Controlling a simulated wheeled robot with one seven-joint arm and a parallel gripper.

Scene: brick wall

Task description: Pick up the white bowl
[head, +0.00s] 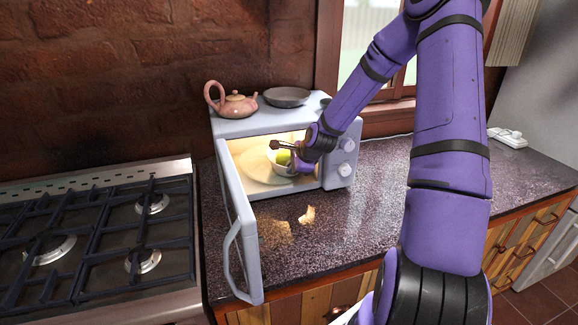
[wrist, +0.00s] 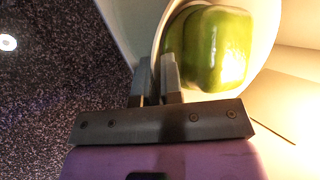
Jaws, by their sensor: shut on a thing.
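The white bowl (head: 279,168) is inside the open microwave (head: 240,129), with a green apple or pepper (head: 284,158) in it. My gripper (head: 291,156) reaches into the microwave from the right, at the bowl's near right side. In the wrist view, my gripper (wrist: 156,82) is shut on the bowl's wall, one finger outside and one inside. The bowl (wrist: 142,28) fills the upper middle there, and the green item (wrist: 217,48) lies close to the inner finger. The bowl's underside is hidden, so I cannot tell whether it touches the plate.
The microwave door (head: 237,225) stands open toward me on the left. A round turntable plate (head: 255,166) lies inside. A pink teapot (head: 232,103) and a grey dish (head: 286,97) stand on top. A gas stove (head: 95,240) is at left. The dark countertop (head: 365,215) is mostly clear.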

